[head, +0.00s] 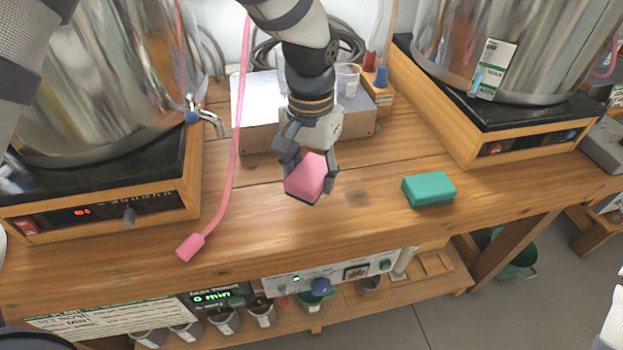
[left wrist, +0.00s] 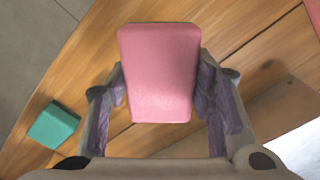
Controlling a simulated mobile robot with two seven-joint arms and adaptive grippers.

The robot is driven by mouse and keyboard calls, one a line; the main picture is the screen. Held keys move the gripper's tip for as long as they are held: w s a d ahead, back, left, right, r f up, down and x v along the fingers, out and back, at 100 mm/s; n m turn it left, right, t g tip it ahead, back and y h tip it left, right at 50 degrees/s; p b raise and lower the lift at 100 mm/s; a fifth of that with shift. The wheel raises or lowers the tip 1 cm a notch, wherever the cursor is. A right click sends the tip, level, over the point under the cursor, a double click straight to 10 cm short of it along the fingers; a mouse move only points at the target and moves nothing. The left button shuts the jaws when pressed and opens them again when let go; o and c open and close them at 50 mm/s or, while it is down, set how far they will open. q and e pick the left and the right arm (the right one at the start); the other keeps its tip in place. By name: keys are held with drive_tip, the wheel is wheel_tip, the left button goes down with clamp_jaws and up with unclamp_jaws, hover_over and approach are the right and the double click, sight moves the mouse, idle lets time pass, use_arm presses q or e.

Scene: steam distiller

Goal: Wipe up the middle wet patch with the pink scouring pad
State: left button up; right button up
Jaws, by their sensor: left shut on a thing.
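My left gripper (head: 306,165) is shut on the pink scouring pad (head: 305,180), which is tilted and appears to be held above the wooden bench (head: 290,238). In the left wrist view the pink pad (left wrist: 159,70) sits between the two fingers of the left gripper (left wrist: 160,90). A faint darker spot (head: 357,198) shows on the bench just right of the pad. I cannot tell whether it is a wet patch or wood grain. No other clear patch shows; the pad and gripper hide some bench. My right gripper is not in view.
A teal pad (head: 429,189) lies on the bench to the right. A pink hose (head: 230,170) hangs down to the bench at left. Steel vessels on wooden bases stand at both sides. A metal box (head: 262,100) stands behind the gripper. The front middle bench is clear.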

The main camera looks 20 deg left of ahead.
sight(310, 171)
use_arm(q)
drive_tip(key=shift+r, duration=1.55)
